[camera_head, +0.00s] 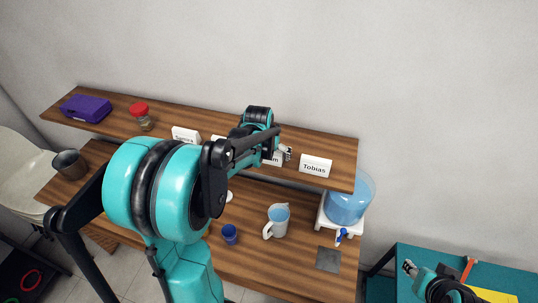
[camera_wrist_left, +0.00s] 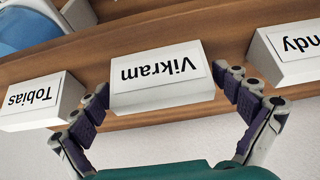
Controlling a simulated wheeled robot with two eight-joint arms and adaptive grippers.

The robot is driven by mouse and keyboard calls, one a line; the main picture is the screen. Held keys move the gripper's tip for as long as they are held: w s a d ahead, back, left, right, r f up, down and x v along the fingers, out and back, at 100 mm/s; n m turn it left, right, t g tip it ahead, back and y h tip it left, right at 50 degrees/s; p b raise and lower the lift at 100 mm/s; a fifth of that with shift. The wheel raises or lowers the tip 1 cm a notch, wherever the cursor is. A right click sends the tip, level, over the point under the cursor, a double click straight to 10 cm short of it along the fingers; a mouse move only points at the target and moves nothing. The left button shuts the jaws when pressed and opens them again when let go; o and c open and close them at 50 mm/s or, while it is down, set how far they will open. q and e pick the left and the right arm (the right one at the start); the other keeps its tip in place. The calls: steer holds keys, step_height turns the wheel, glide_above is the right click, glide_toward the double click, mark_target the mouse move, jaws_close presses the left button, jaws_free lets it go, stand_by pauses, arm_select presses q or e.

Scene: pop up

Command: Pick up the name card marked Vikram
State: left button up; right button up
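The white name card marked Vikram (camera_wrist_left: 162,77) stands on the wooden shelf and appears upside down in the left wrist view. In the head view only the end of the card (camera_head: 274,159) shows, the rest hidden by my left arm. My left gripper (camera_wrist_left: 163,88) is open, one finger at each end of the card. In the head view this gripper (camera_head: 284,154) is partly hidden. My right gripper (camera_head: 408,267) is low at the right, away from the shelf; its opening is unclear.
The Tobias card (camera_wrist_left: 38,100) and a card ending in "ndy" (camera_wrist_left: 290,50) stand close on either side. Another card (camera_head: 186,135), a red-lidded jar (camera_head: 139,110) and a purple item (camera_head: 86,108) are further left. A pitcher (camera_head: 278,221) and blue cup (camera_head: 230,234) stand below.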

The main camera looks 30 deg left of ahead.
arm_select(q)
steer(key=c, duration=0.4)
steer(key=shift+r, duration=0.1)
steer(key=shift+c, duration=0.2)
